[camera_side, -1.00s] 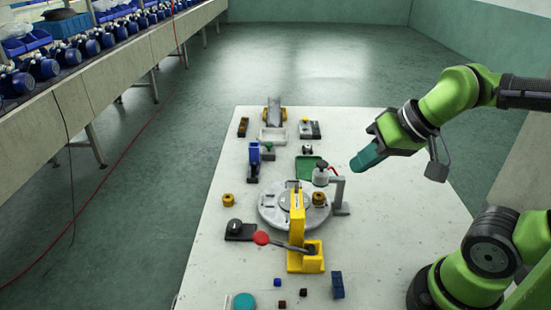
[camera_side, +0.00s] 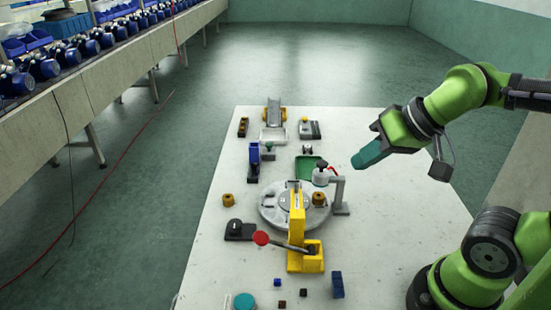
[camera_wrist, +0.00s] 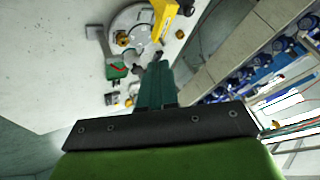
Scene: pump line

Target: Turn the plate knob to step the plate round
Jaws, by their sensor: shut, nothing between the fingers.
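The round grey plate (camera_side: 270,211) lies in the middle of the white table. It also shows at the top of the wrist view (camera_wrist: 135,18). A black knob (camera_side: 235,226) on a dark flat base stands at the plate's front left; it looks like the plate knob. Its pointing direction is too small to read. A yellow lever press (camera_side: 297,230) with a red-ended handle stands at the plate's front edge and hides part of it. My gripper (camera_side: 358,163) is shut and empty, in the air to the right of and behind the plate, well away from the knob.
One brass part (camera_side: 319,199) is on the plate, another (camera_side: 228,200) on the table to its left. A grey post with an arm (camera_side: 339,195) stands at the plate's right. A green tray (camera_side: 307,168) lies behind. Small blocks lie in front. The table's right side is clear.

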